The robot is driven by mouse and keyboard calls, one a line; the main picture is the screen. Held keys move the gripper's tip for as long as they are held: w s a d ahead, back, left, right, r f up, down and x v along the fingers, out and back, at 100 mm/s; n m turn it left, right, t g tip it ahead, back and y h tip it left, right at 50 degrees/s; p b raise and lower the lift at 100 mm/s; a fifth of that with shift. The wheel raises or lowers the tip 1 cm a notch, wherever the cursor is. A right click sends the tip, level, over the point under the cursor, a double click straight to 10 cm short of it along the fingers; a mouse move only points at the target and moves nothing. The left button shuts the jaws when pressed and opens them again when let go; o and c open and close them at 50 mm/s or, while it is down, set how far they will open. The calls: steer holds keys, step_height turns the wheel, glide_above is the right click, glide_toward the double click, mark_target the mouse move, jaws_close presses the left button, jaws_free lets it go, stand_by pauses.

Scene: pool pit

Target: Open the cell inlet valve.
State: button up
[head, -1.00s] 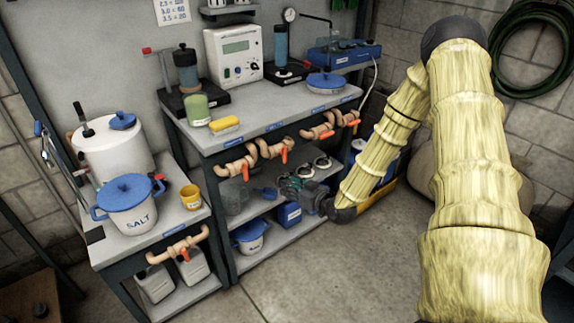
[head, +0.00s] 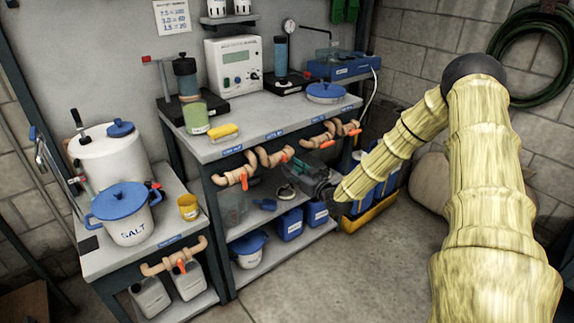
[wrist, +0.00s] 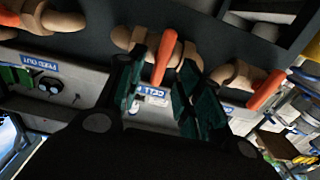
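Several tan pipe valves with orange lever handles hang under the front edge of the workbench (head: 290,123), each near a blue label. In the wrist view, one orange handle (wrist: 164,58) lies between the fingers of my gripper (wrist: 162,72), with a tan valve body behind it. A blue label (wrist: 151,92), apparently starting "CELL", shows just beyond that handle. The fingers are apart, and I see no clear contact with the handle.
Another orange handle (wrist: 266,90) is close to the right in the wrist view. The lower shelf holds blue containers (head: 291,224). A side table carries the salt pot (head: 123,220) and has its own valve (head: 175,262). The floor in front is clear.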

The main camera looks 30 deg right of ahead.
steer(key=shift+w+a, duration=0.2)
steer(key=shift+w, duration=1.65)
jaws_close()
